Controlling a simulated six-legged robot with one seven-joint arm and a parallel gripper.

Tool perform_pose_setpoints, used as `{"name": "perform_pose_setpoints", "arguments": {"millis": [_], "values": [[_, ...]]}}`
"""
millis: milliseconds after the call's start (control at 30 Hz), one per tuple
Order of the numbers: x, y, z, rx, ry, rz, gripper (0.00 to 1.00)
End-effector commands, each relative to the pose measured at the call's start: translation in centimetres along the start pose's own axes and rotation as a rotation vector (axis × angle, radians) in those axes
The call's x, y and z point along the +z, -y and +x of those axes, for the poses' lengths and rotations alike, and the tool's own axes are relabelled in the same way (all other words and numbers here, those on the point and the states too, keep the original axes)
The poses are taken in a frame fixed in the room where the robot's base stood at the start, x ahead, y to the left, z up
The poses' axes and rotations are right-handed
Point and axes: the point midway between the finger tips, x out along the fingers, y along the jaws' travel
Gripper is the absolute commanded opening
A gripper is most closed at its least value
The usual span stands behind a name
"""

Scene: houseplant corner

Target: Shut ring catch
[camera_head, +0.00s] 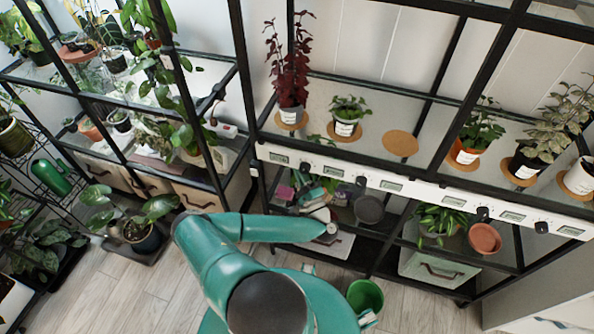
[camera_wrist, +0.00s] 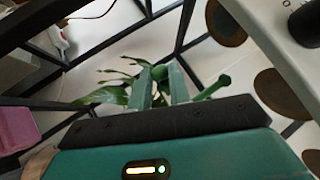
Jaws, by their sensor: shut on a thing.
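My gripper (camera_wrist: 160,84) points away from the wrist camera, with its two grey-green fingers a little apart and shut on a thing. A green piece with a rounded knob end (camera_wrist: 215,86) sticks out to the right from behind the right finger. It looks like part of the ring catch, but its ring and closure are hidden by the fingers. Green leaves of a plant (camera_wrist: 110,92) lie just beyond and left of the fingers. In the head view my arm reaches right to the lower shelf, where the gripper and catch are too small and cluttered to make out.
Black shelf bars frame the space around the gripper. A dark red plant (camera_head: 290,65) and other potted plants stand on the upper shelf, above a white control strip (camera_head: 420,190). A grey pot (camera_head: 369,210) is on the lower shelf. A green bucket (camera_head: 366,297) stands on the floor.

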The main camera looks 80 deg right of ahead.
Motion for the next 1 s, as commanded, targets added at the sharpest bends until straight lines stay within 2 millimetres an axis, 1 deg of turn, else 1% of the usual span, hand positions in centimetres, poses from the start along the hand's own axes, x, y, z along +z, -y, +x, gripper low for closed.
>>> {"name": "perform_pose_setpoints", "arguments": {"millis": [533, 567, 600, 667, 1000], "values": [[-0.12, 0.06, 0.14, 0.003, 0.027, 0.013, 0.00], [-0.12, 0.06, 0.14, 0.003, 0.027, 0.013, 0.23], [-0.12, 0.07, 0.15, 0.003, 0.027, 0.013, 0.31], [-0.12, 0.07, 0.13, 0.003, 0.026, 0.013, 0.42], [-0.10, 0.03, 0.02, 0.004, 0.025, 0.012, 0.42]]}}
